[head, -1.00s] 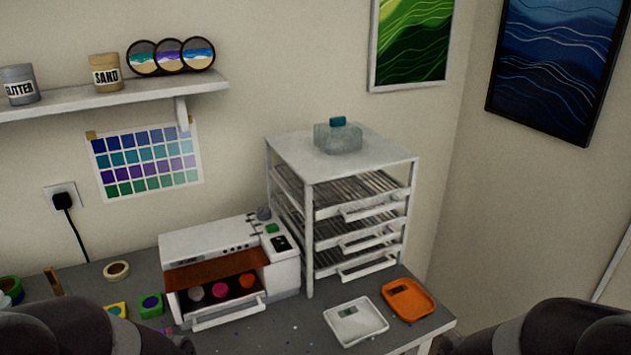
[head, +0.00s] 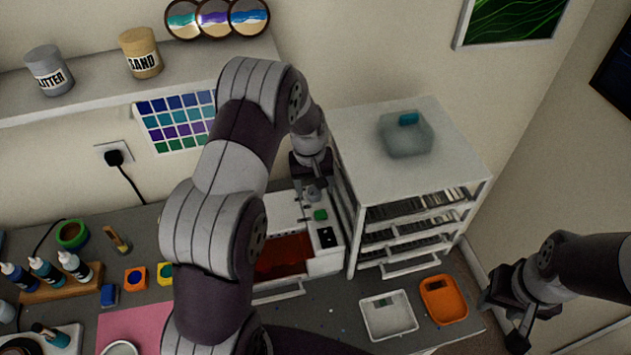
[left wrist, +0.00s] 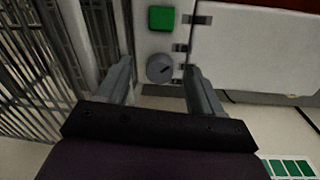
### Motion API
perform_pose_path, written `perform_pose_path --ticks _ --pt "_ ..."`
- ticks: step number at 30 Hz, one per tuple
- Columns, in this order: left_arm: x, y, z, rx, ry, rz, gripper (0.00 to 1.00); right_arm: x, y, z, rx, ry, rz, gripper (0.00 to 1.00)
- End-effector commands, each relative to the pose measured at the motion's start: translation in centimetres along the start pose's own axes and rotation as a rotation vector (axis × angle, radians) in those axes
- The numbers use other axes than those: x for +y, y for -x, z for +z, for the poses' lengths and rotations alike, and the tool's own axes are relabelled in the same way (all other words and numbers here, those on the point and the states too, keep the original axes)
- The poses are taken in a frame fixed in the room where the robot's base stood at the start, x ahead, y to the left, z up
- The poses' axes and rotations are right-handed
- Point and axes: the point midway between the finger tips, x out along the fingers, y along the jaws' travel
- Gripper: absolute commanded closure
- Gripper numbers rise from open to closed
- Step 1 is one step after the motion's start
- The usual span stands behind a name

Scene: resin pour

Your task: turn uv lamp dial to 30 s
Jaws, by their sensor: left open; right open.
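The UV lamp is a white box (head: 327,262) on the bench, with an orange-red window and a white drawer front. Its round grey dial (left wrist: 159,68) shows in the left wrist view, with a dark pointer mark on it. A green button (left wrist: 161,18) sits beside the dial; it also shows in the head view (head: 320,215). My left gripper (left wrist: 160,76) is open, with one finger on each side of the dial; I cannot tell whether they touch it. In the head view my left gripper (head: 313,182) is over the lamp's back. My right gripper (head: 518,328) is open and empty, off the bench's right end.
A white drying rack (head: 415,180) with a clear container on top stands close to the lamp's right. Bottles and small colored pots stand on the left. A shelf (head: 100,88) hangs above.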

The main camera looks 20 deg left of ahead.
Motion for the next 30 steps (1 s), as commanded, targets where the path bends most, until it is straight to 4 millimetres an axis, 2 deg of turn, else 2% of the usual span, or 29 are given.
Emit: perform_pose_path --ticks 1,6,14,19,30 --pt "0.0 -0.6 0.0 -0.003 0.001 -0.001 0.33 0.0 0.7 -0.1 0.000 0.000 0.000 0.57" --pt "0.0 -2.4 0.0 -0.001 0.001 0.000 0.33 0.0 1.0 -0.2 0.000 0.000 0.000 0.57" --pt "-0.1 -2.7 0.0 0.000 0.000 0.000 0.33 0.0 0.9 -0.1 0.000 0.000 0.000 0.57" --pt "-0.1 -2.7 0.0 0.000 0.000 0.000 0.89 0.0 0.9 -0.1 0.000 0.000 0.000 0.57" --pt "-0.1 -2.6 -0.1 0.003 -0.004 0.000 0.89 0.0 0.9 -0.1 0.000 0.000 0.000 0.57"
